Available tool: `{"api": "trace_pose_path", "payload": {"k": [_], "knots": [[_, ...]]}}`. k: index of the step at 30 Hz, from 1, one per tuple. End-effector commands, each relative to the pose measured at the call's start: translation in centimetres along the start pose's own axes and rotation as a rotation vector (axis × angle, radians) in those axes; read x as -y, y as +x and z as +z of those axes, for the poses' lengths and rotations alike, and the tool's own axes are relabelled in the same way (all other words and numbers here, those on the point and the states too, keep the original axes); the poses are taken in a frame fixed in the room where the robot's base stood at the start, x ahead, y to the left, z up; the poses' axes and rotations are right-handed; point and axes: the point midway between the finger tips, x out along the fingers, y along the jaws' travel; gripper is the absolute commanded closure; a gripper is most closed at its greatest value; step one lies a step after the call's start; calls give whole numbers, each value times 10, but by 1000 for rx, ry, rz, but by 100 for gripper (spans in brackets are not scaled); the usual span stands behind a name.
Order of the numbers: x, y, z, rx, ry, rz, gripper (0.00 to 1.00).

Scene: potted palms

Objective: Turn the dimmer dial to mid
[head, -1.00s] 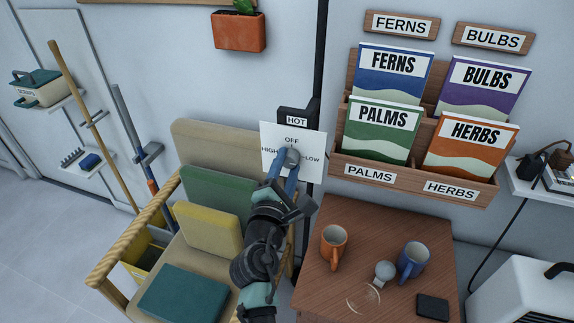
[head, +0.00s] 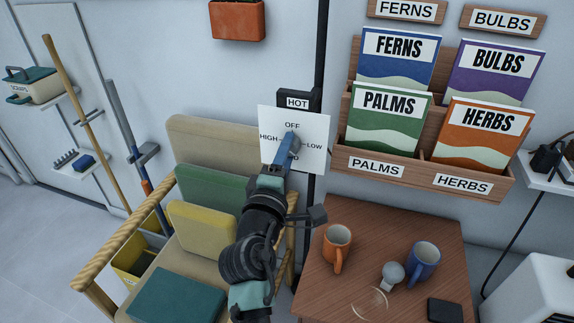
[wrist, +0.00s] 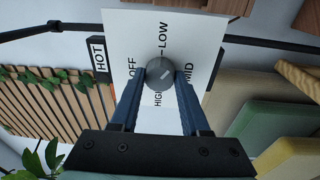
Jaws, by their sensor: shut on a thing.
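The dimmer is a white plate (head: 315,128) on the wall, marked OFF at top, LOW at right, HIGH at left and MID below, partly covered. Its round grey dial (wrist: 158,66) shows in the wrist view, where the plate looks rotated, with MID at right and LOW at top. A pale mark on the dial slants to the upper right there, roughly between LOW and MID. My gripper (wrist: 160,77) is shut on the dial, one blue finger on each side. In the head view my gripper (head: 290,142) hides most of the dial.
A black HOT box (head: 297,102) sits behind the plate's top edge. A cushioned chair (head: 215,135) stands below left. A wooden table (head: 330,285) with an orange mug (head: 336,243) and a blue mug (head: 424,260) is below right. A seed-packet rack (head: 480,188) hangs at right.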

Motion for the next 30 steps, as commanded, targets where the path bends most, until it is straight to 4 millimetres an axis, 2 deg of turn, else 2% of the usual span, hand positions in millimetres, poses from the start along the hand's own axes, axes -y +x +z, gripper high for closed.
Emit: {"api": "trace_pose_path", "payload": {"k": [1,18,30], "knots": [[6,0,-1,0,45,5,100],[5,0,-2,28,579,46,100],[3,0,-2,44,853,66,100]]}}
